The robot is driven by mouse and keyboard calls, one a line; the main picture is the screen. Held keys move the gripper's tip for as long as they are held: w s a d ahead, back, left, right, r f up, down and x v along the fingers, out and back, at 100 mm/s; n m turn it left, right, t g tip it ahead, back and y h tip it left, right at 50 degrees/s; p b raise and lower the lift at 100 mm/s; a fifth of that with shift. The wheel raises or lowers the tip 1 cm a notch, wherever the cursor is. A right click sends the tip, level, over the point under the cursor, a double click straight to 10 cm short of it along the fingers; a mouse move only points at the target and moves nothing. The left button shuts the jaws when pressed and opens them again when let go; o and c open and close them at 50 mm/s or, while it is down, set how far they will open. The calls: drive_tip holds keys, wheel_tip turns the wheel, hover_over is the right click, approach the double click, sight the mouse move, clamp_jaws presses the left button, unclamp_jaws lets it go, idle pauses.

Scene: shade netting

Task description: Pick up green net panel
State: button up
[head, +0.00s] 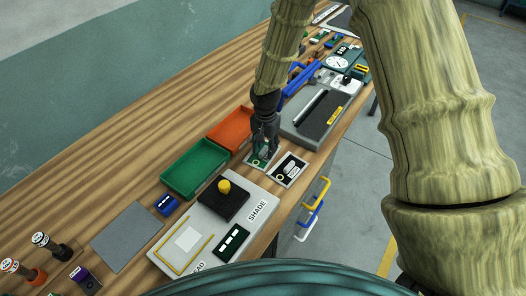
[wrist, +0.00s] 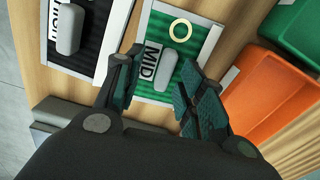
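The green net panel (wrist: 200,33) lies flat on the wooden bench, with a white border, a "MID" label, a pale yellow ring and a grey block handle (wrist: 158,70). In the head view the panel (head: 252,160) is partly hidden under my gripper (head: 264,145). In the wrist view my gripper (wrist: 155,84) is open over the panel's near end, with one finger on each side of the handle. I see a gap between fingers and handle; whether they touch it cannot be told. The panel's near end is partly hidden by the fingers.
A black panel (head: 289,170) with its own grey handle lies just right of the green one. An orange tray (head: 229,130) and a green tray (head: 194,168) stand to the left. A grey machine (head: 321,115) is behind; a grey SHADE board (head: 258,211) is in front.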

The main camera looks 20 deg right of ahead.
drive_tip(key=shift+f, duration=0.3)
drive_tip(key=shift+w+f, duration=0.5)
drive_tip(key=shift+f, duration=0.15)
drive_tip(key=shift+s+r, duration=0.2)
clamp_jaws()
